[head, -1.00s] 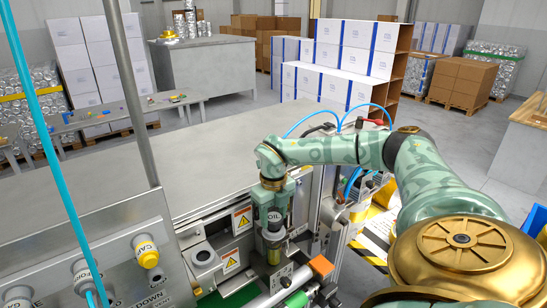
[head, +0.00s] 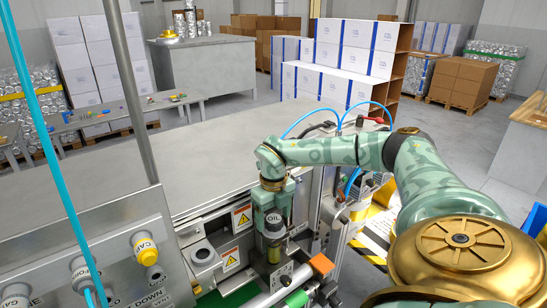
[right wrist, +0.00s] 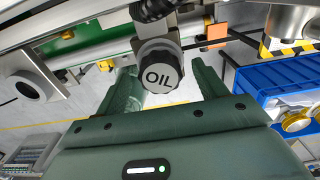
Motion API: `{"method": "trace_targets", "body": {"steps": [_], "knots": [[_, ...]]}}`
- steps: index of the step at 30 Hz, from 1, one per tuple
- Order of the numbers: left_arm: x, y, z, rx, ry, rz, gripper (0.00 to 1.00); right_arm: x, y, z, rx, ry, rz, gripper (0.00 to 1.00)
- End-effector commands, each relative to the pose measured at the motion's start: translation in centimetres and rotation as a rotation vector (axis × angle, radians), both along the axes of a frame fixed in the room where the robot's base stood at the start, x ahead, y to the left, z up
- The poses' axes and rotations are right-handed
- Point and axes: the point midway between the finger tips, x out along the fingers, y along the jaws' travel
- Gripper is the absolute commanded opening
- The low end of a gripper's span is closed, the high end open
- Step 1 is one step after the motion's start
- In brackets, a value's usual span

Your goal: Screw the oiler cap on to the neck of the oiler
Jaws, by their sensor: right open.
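The oiler cap (head: 274,219) is dark, with a pale top lettered OIL. It sits at the top of the oiler (head: 272,251), which stands upright on the machine's front side. In the right wrist view the cap (right wrist: 160,77) shows its lettered top between my fingers. My right gripper (head: 271,212) points down over the cap; its two green fingers (right wrist: 165,84) are open, one on each side of the cap, with gaps visible. How far the cap is threaded on the neck cannot be told. My left gripper is not in view.
The steel machine top (head: 210,150) lies behind. A control panel with a yellow-ringed knob (head: 146,252) is at left. An orange block (head: 321,264) and a green-ended roller (head: 297,299) are close to the oiler. A blue crate (right wrist: 285,85) shows in the wrist view.

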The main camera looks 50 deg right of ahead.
Motion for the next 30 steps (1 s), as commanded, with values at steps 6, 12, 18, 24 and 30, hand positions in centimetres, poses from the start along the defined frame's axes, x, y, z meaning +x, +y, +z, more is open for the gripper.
{"method": "trace_targets", "body": {"steps": [6, 12, 18, 24, 30], "knots": [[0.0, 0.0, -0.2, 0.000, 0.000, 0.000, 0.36, 0.1, 0.0, 3.8, 0.000, -0.005, -0.001, 0.71], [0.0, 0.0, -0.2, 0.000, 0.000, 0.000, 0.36, 0.1, 0.0, 9.5, 0.000, -0.006, 0.000, 0.71], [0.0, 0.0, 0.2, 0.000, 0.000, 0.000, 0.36, 0.1, 0.0, 14.0, 0.000, -0.004, -0.001, 0.71], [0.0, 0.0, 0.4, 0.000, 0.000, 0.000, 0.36, 0.1, 0.0, 15.9, 0.000, -0.002, 0.000, 0.71], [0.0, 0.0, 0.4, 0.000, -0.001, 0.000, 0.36, 0.0, 0.0, 16.1, 0.000, -0.001, 0.000, 0.71]]}}
